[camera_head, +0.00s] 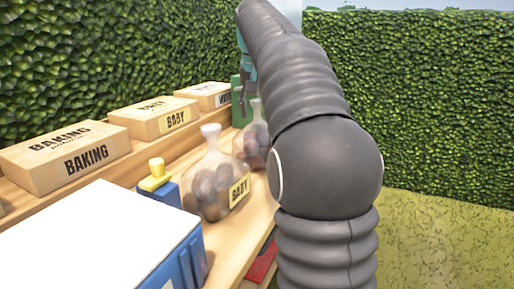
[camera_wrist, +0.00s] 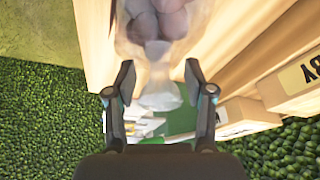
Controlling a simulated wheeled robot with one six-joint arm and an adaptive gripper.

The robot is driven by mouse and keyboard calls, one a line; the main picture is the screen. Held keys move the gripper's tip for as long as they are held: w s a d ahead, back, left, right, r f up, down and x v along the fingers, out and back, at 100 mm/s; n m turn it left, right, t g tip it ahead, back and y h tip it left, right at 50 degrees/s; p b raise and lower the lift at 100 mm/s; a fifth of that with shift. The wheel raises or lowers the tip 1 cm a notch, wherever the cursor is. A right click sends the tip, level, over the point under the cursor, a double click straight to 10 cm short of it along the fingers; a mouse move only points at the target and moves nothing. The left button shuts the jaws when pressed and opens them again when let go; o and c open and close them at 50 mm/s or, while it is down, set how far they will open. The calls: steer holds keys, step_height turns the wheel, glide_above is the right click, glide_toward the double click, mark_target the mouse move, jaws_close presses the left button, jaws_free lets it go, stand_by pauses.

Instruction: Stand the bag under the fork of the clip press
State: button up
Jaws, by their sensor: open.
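A clear bag of brown round things (camera_head: 255,145) stands on the wooden bench, partly hidden by my arm. In the wrist view a clear bag (camera_wrist: 155,20) shows at the top, its narrow neck and flared top lying between the fingers. My gripper (camera_wrist: 159,85) is open, one finger on each side of the neck, with no clear contact. In the head view my gripper (camera_head: 245,88) is small and partly hidden at the bench's far end. A green body (camera_head: 240,112), perhaps the clip press, stands there; green also shows beyond the bag in the wrist view (camera_wrist: 182,122). No fork can be made out.
Another filled bag (camera_head: 212,185) with a BABY label stands nearer. Cartons marked BAKING (camera_head: 65,155) and BABY (camera_head: 152,115), and a further one (camera_head: 205,95), line the back shelf.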

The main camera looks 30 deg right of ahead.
jaws_close()
steer(key=shift+r, duration=0.1)
steer(key=shift+r, duration=0.1)
